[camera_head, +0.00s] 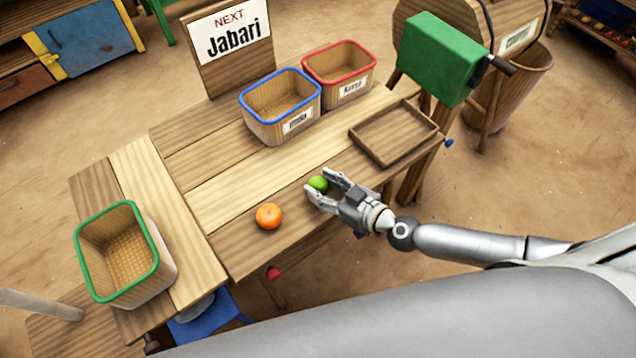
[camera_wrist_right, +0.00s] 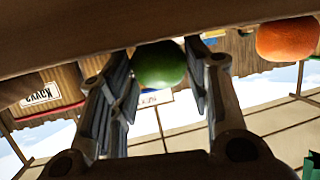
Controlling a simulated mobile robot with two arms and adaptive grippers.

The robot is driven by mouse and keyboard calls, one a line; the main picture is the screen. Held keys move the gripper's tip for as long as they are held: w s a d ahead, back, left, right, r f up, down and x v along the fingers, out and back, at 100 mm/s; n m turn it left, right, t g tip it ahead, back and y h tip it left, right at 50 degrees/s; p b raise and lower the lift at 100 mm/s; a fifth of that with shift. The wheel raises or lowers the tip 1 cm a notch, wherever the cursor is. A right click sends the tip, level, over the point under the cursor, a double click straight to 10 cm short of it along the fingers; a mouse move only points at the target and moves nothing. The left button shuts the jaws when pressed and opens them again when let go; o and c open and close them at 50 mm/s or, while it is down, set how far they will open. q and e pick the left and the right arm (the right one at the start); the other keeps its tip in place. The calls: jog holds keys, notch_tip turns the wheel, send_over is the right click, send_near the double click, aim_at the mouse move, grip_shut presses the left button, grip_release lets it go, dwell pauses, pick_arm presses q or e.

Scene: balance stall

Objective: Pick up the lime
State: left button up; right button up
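The lime (camera_head: 318,183) is a small green fruit on the wooden table, near its front edge. My right gripper (camera_head: 324,188) reaches in from the right with its two fingers on either side of the lime. In the right wrist view the lime (camera_wrist_right: 159,64) sits between the open fingers, close to the tips; a narrow gap shows beside it on the right, and on the left I cannot tell if the finger touches. My left gripper is not in view.
An orange (camera_head: 268,216) lies left of the lime. A blue-rimmed basket (camera_head: 281,128), a red-rimmed basket (camera_head: 352,91) and a wooden tray (camera_head: 421,146) stand behind. A green-rimmed basket (camera_head: 152,281) stands at left. A sign (camera_head: 229,38) reads "NEXT Jabari". The table's middle is clear.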

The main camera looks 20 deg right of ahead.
jog(key=shift+c, duration=1.4)
jog(key=shift+r, duration=0.15)
